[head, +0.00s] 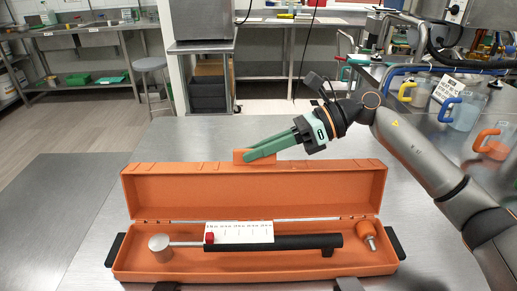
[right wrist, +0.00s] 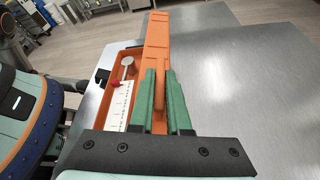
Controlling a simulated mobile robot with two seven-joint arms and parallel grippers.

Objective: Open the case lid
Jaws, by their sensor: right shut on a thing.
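The orange case (head: 130,262) lies on the steel table with its lid (head: 255,190) standing up at the back, open. Inside it lie a dark tube-shaped tool with a white scale card (head: 240,232), a metal knob on a rod (head: 160,247) and an orange-handled piece (head: 368,230). My right gripper (head: 247,156) has its green fingers at the lid's top edge, near the middle. In the right wrist view the fingers (right wrist: 160,88) are on both sides of the orange lid (right wrist: 156,45), shut on it. My left gripper is not in view.
The steel table (head: 185,135) is bare behind and beside the case. Clear jugs with coloured handles (head: 465,110) stand at the right. A stool (head: 150,68) and benches are farther back.

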